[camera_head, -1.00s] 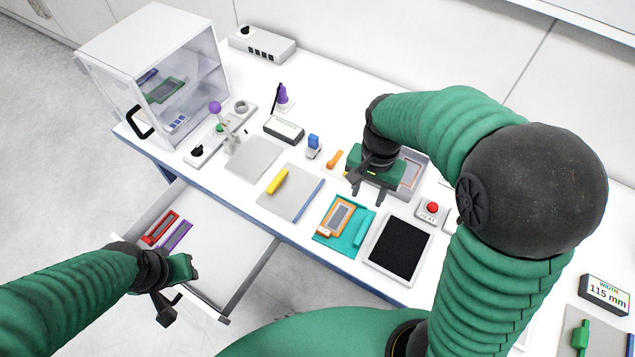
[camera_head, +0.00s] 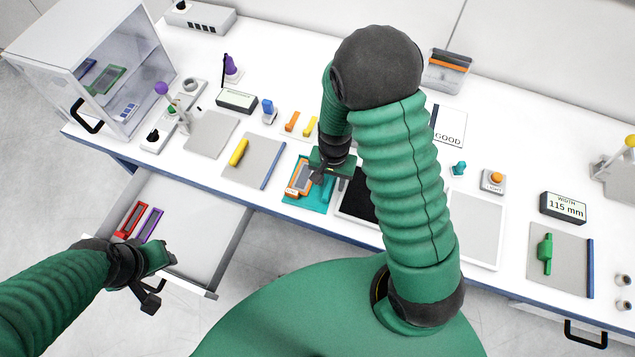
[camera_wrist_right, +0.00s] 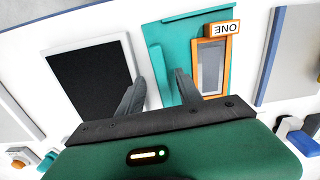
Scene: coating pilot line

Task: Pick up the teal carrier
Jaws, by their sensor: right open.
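The teal carrier (camera_head: 316,204) lies flat on the white table as a teal plate with a raised teal bar along one side. An orange frame (camera_head: 299,178) labelled "ONE" sits on it. My right gripper (camera_head: 329,184) is just above the carrier in the head view and partly hides it. In the right wrist view, the open fingers (camera_wrist_right: 159,76) straddle the carrier's teal bar (camera_wrist_right: 155,62), with nothing clearly held. Contact cannot be told. My left gripper (camera_head: 160,276) is over the open drawer; its fingers are unclear.
A black pad in a white frame (camera_head: 353,207) lies close right of the carrier. A grey mat (camera_head: 262,160) with a yellow piece is to its left. The open drawer (camera_head: 205,225) holds red and purple pieces. A clear-fronted cabinet (camera_head: 95,30) stands at left.

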